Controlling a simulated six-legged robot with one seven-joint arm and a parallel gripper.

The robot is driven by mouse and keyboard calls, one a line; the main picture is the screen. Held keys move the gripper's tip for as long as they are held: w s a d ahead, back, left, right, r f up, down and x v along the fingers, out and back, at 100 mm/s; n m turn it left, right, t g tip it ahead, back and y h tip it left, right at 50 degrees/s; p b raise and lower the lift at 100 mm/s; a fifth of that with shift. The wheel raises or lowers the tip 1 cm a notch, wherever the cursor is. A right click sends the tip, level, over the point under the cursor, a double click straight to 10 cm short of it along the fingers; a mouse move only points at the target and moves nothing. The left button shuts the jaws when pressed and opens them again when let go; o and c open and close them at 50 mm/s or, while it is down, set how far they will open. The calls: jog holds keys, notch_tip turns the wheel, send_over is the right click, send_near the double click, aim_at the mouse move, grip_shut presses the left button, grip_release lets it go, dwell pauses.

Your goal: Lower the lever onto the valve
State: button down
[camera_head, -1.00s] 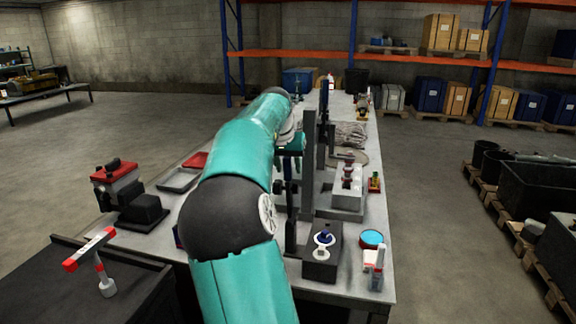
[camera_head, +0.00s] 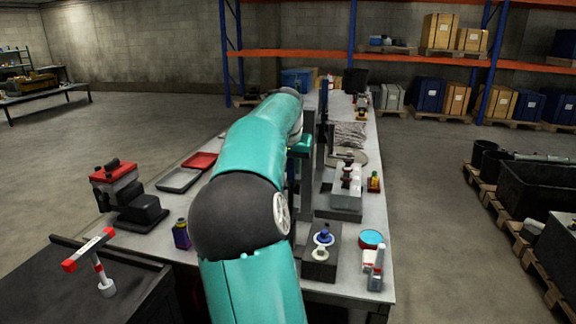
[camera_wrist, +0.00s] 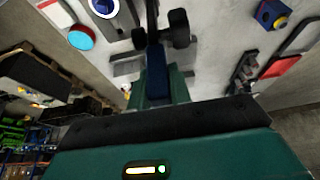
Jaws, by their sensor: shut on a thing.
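My gripper (camera_wrist: 158,88) shows in the wrist view, its green fingers closed around a dark blue grip (camera_wrist: 156,72), which seems to be the lever's handle. The grip joins a dark bar with round black ends (camera_wrist: 162,32). In the head view my arm hides the gripper and most of the lever. A blue and white valve (camera_head: 323,238) stands upright on a black block (camera_head: 320,265) near the table's front edge. The valve also shows at the top of the wrist view (camera_wrist: 103,7). I cannot tell whether the lever touches it.
A dark upright frame (camera_head: 307,165) stands beside my arm. A round blue-topped tin (camera_head: 371,238) and a small red and white item (camera_head: 375,270) sit right of the block. A grey block with fittings (camera_head: 346,190) lies behind. Trays (camera_head: 180,180) are at left.

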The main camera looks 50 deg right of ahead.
jog(key=s+d+f+m+t+y, duration=0.1)
jog(key=s+d+f+t, duration=0.15)
jog(key=s, duration=0.25)
jog(key=s+d+f+m+t+y, duration=0.1)
jog(key=s+d+t+y, duration=0.1)
jog(key=s+t, duration=0.25)
jog(key=s+d+f+m+t, duration=0.1)
jog(key=s+f+t, duration=0.2)
jog(key=f, duration=0.3)
jog(key=s+d+f+t+y, duration=0.1)
jog(key=s+f+t, duration=0.2)
jog(key=f, duration=0.3)
jog(key=shift+s+d+m+t, duration=0.2)
jog(key=shift+s+m+t, duration=0.2)
jog(key=shift+t, duration=0.4)
jog(key=shift+w, duration=0.1)
jog(key=c, duration=1.3)
grip_release()
